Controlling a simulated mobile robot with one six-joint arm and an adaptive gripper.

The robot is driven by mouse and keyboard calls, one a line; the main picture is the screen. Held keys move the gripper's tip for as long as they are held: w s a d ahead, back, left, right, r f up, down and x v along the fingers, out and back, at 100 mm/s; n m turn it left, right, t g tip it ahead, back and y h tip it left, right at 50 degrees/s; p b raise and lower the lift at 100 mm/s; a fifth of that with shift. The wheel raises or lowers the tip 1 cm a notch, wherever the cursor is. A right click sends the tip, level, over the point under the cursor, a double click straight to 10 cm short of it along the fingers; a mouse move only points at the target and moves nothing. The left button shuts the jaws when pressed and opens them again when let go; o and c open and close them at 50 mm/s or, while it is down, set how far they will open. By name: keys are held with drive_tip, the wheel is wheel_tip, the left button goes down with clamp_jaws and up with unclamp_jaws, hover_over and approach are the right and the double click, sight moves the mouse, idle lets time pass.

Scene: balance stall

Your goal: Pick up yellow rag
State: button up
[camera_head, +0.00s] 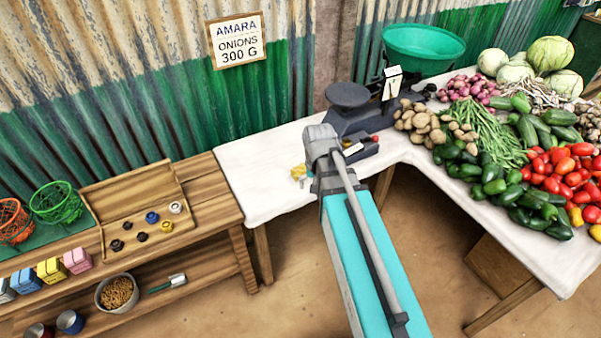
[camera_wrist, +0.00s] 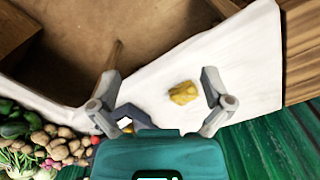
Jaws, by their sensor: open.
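The yellow rag (camera_wrist: 183,92) lies crumpled on the white-covered table in the wrist view, between the two finger lines and nearer the finger on the right. In the head view a small part of the rag (camera_head: 298,171) shows just left of my arm's end. My gripper (camera_wrist: 160,98) is open and empty above the table, its fingers spread wide on either side. In the head view my arm hides most of the gripper. The rag looks apart from both fingers.
A dark scale with a green pan (camera_head: 423,45) stands behind and right of my arm. Potatoes (camera_head: 422,122) and other vegetables fill the right table. A wooden weight box (camera_head: 140,225) sits on the left bench. The white cloth (camera_head: 250,165) left of the rag is clear.

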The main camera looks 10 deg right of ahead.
sight(300, 168)
drive_tip(key=w+f+m+b, duration=0.1)
drive_tip(key=w+m, duration=0.9)
drive_tip(key=w, duration=1.3)
drive_tip(key=shift+f+m, duration=0.35)
drive_tip(key=shift+m, duration=0.05)
drive_tip(key=shift+f+b, duration=0.1)
drive_tip(key=shift+b, duration=0.2)
wheel_tip(300, 168, down, 8)
drive_tip(key=b, duration=0.8)
drive_tip(key=shift+a+f, duration=0.1)
drive_tip(key=shift+f, duration=0.15)
drive_tip(key=shift+s+b, duration=0.1)
drive_tip(key=shift+b, duration=0.25)
drive_tip(key=shift+a+f+b, duration=0.1)
drive_tip(key=shift+f+b, duration=2.4)
drive_tip(key=shift+f, duration=0.1)
drive_tip(key=shift+c, duration=0.3)
drive_tip(key=c, duration=0.9)
drive_tip(key=shift+r, duration=0.15)
